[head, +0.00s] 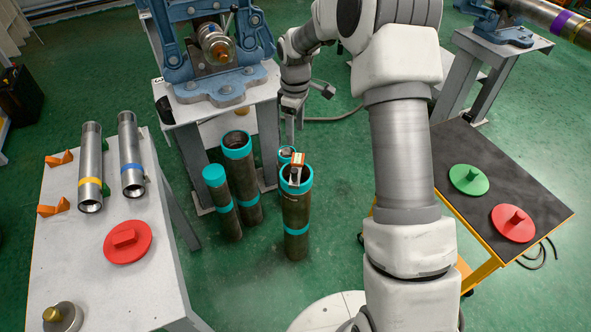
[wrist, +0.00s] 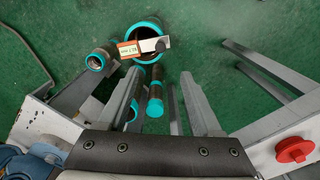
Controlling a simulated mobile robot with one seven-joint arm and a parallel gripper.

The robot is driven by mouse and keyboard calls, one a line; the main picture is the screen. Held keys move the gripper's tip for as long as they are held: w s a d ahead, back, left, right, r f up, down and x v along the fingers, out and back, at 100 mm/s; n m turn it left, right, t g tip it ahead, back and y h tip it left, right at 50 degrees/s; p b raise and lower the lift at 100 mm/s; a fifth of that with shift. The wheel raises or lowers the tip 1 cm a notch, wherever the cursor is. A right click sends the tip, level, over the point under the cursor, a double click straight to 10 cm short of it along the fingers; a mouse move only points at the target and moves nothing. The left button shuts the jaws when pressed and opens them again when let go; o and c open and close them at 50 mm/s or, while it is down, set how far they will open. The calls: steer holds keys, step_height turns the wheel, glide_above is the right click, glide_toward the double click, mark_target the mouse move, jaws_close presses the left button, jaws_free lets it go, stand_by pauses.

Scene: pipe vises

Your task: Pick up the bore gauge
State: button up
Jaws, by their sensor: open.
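The bore gauge is a small orange-red and pale piece (head: 298,160) at the mouth of a dark upright pipe (head: 296,212) with a teal collar. In the wrist view the bore gauge (wrist: 128,49) shows a display face, a pale bar and a dark round end lying across the pipe's teal rim (wrist: 148,25). I cannot tell how deep it reaches into the pipe. My gripper (head: 291,135) points down just behind the gauge in the head view. In the wrist view my gripper (wrist: 160,75) is open and empty, with the gauge beyond its fingertips.
Other teal-collared pipes (head: 240,175) stand close by on the green floor. A blue vise (head: 215,60) stands behind. A pale table (head: 75,230) at left holds two steel tubes and a red disc (head: 128,242). A dark-topped cart (head: 455,150) is at right.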

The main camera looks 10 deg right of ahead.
mark_target(294, 170)
step_height(294, 170, down, 13)
steer(key=b, duration=0.2)
steer(key=shift+w+b, duration=0.1)
steer(key=shift+b, duration=0.25)
steer(key=f+b, duration=0.1)
steer(key=f, duration=0.4)
steer(key=shift+a+b, duration=0.2)
steer(key=shift+b, duration=0.1)
jaws_close()
steer(key=shift+r, duration=0.1)
stand_by(0.7)
